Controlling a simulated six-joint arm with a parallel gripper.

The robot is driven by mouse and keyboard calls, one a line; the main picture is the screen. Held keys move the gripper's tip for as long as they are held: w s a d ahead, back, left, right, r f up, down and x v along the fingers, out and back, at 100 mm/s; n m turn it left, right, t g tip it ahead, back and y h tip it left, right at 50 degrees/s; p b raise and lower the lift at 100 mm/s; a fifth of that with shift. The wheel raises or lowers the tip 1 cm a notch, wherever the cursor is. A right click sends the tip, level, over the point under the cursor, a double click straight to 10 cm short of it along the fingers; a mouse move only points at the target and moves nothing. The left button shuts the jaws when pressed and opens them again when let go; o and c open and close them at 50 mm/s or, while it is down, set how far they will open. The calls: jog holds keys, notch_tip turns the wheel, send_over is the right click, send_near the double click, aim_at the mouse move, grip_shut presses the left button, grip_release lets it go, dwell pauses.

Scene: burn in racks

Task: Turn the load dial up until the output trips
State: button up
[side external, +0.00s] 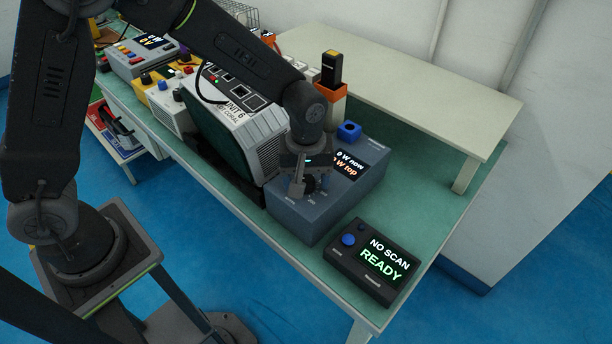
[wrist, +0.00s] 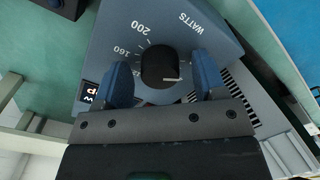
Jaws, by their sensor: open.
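The load dial (wrist: 159,66) is a round black knob with a pale pointer line, on the sloped face of a blue-grey load box (side external: 344,203). In the wrist view, numbers 160 and 200 and the word WATTS are printed around it. My gripper (wrist: 165,80) is open, with one blue finger on each side of the dial and a gap to each. In the side view, my gripper (side external: 303,186) is over the left part of the box and partly hides the dial. The box display (side external: 348,165) reads "0 W now" and a second "W top" line, partly covered.
A black scanner box (side external: 372,262) reading "NO SCAN READY" sits at the bench's front right. A unit marked UNIT 6 (side external: 236,118) stands close left of the load box. A blue knob (side external: 349,131) and an orange holder (side external: 331,105) are behind. Green bench top shows at right.

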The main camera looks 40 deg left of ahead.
jog(key=shift+c, duration=0.4)
jog(key=c, duration=0.8)
jog(key=shift+c, duration=0.2)
jog(key=shift+m, duration=0.4)
jog(key=m, duration=0.4)
jog(key=shift+m, duration=0.3)
jog(key=m, duration=0.9)
jog(key=shift+m, duration=2.3)
